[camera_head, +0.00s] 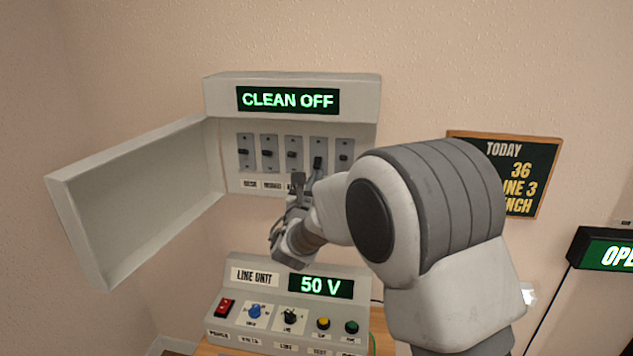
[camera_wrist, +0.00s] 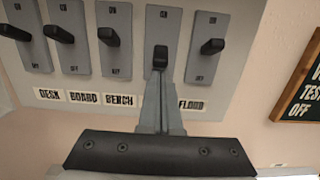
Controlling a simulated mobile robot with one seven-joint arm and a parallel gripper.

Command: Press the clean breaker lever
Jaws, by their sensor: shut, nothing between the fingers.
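The breaker box (camera_head: 291,92) is open on the wall, and its display (camera_head: 288,99) reads "CLEAN OFF". Inside is a row of grey switch plates with dark levers. The fourth lever from the left (camera_head: 318,162) points down and also shows in the wrist view (camera_wrist: 160,58); the label below it is hidden by my fingers. The other levers sit higher. My gripper (camera_wrist: 160,80) is shut and empty, its fingertips just below the fourth lever. I cannot tell if they touch. In the head view, my gripper (camera_head: 314,178) is partly hidden by my arm.
The box's door (camera_head: 140,195) swings out to the left. Below stands a line unit (camera_head: 255,290) reading "50 V", with a red switch and knobs. A sign board (camera_head: 530,155) hangs at right, beside a lit sign (camera_head: 608,250). Legible labels (camera_wrist: 84,98) read desk, board, bench and flood.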

